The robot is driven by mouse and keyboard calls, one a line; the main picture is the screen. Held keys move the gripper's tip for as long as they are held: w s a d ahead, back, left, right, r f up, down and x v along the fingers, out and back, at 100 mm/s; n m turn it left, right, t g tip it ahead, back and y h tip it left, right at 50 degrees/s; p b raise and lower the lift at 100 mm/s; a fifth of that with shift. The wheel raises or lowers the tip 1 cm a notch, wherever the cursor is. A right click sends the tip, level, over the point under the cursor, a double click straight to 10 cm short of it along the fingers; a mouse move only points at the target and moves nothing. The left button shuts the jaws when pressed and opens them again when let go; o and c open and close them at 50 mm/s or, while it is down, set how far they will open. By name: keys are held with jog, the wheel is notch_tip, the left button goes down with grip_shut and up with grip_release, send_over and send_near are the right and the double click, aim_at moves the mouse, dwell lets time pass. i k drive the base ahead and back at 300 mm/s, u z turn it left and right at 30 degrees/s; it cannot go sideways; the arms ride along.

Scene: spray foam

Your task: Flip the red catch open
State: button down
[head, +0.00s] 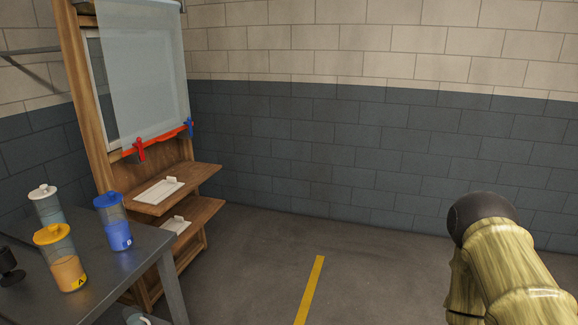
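The red catch (139,149) is at the lower left of a wooden frame (95,110), on an orange-red bar (167,138) under a hanging translucent sheet (145,65). It looks upright, but it is too small to tell whether it is shut. A blue catch (190,127) is at the right end of the same bar. My arm, in a yellowish sleeve, is at the lower right, well away from the catch. My gripper is not in view.
A dark table (110,280) at the lower left holds canisters with yellow (66,265), blue (116,229) and white (45,205) lids. Wooden shelves (190,185) with white trays jut out below the catches. The floor with a yellow stripe (310,285) is clear.

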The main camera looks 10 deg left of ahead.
aim_at(139, 144)
jog(key=u, duration=0.7)
jog(key=i, duration=1.7)
jog(key=u, duration=0.7)
